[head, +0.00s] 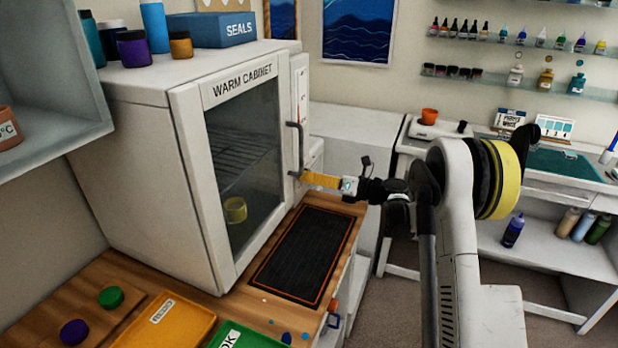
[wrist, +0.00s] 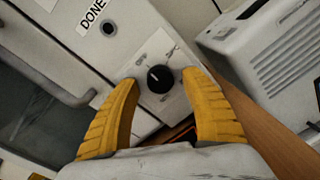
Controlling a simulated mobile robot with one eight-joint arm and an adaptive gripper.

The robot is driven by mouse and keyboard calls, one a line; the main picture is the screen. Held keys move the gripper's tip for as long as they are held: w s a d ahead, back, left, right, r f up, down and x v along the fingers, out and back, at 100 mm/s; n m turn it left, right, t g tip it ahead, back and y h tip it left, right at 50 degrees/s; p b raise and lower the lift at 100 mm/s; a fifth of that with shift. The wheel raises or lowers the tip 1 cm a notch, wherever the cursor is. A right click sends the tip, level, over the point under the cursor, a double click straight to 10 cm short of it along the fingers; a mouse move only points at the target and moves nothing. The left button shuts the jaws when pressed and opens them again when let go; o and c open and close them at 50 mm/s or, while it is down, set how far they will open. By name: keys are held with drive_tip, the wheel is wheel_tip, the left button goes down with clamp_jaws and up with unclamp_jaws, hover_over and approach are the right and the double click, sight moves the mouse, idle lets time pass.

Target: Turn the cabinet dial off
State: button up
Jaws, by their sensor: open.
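The warm cabinet (head: 135,150) stands on the wooden counter at the left, its glass door closed. In the wrist view its dial (wrist: 160,79) is a round black knob with a pale pointer line on a light plate. In the head view my gripper (head: 308,178) is at the cabinet's right front edge, and the dial is hidden there.
The door handle (head: 296,148) stands out just left of my gripper. A black mat (head: 305,255) with an orange edge lies on the counter below. A label reading DONE (wrist: 95,14) and a small dark round spot (wrist: 110,28) are above the dial. A yellow container (head: 235,210) is behind the glass.

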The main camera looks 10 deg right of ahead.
drive_tip(key=v, duration=1.2)
wheel_tip(320, 180, up, 24)
drive_tip(key=w+m+t+h, duration=0.2)
drive_tip(key=m+t+h, duration=0.7)
drive_tip(key=m, duration=0.7)
drive_tip(key=s+d+r+m+h, duration=0.25)
drive_tip(key=s+m+h, duration=0.3)
drive_tip(key=m, duration=0.35)
drive_tip(key=s+a+f+m+g, duration=0.3)
drive_tip(key=s+f+m+g, duration=0.1)
drive_tip(key=s+f, duration=0.4)
drive_tip(key=s+a+f+m+g, duration=0.4)
drive_tip(key=s+f, duration=0.3)
drive_tip(key=s, duration=0.5)
drive_tip(key=s+a+f+m+g, duration=0.4)
drive_tip(key=s+f+m, duration=0.2)
drive_tip(key=s+f, duration=0.2)
drive_tip(key=s+y, duration=0.1)
drive_tip(key=s, duration=0.1)
drive_tip(key=shift+s+a+f+m+g, duration=0.25)
drive_tip(key=shift+s+f+m+g, duration=0.05)
drive_tip(key=shift+f+g, duration=0.1)
